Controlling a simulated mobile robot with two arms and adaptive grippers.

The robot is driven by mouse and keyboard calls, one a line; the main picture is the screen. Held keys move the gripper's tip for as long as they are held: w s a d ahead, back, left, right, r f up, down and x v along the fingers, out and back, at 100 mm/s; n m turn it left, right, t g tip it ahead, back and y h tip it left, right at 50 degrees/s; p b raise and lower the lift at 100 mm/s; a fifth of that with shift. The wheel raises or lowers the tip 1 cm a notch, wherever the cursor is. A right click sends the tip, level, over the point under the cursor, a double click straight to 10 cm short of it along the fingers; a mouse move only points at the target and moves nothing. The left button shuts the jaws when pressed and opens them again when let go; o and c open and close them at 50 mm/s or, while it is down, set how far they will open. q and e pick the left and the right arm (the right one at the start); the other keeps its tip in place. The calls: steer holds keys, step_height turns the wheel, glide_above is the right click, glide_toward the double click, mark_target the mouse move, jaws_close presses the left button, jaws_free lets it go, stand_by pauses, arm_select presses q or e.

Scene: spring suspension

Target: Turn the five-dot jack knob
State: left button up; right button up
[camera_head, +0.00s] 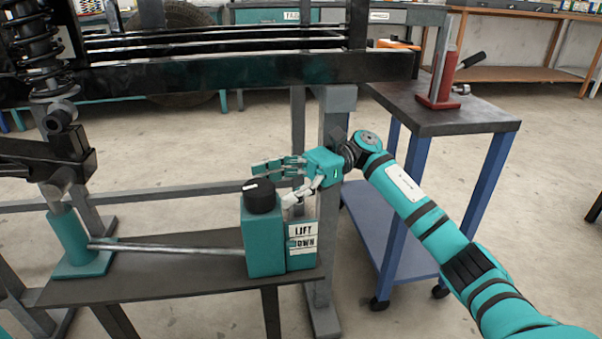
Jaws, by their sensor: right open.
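A black round knob (259,199) with a pale mark on its top sits on a teal jack control box (264,240). I cannot make out five dots on it. A label plate (302,239) reading "LIFT" and "DOWN" is on the box's right side. A metal rod (165,248) runs from the box to a teal jack (74,245) at the left. My right gripper (279,182) is open, with its fingers pointing left just above and to the right of the knob. It appears empty. My left gripper is not in view.
The box and jack stand on a dark low bench (150,287). A grey upright post (335,130) rises behind my right gripper. A blue-legged cart (455,118) carrying a red tool (444,80) stands at the right. A spring strut (42,55) hangs at the upper left.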

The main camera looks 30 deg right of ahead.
steer(key=w+d, duration=0.1)
steer(key=d, duration=0.7)
steer(key=shift+w+d, duration=0.25)
steer(key=shift+w, duration=0.1)
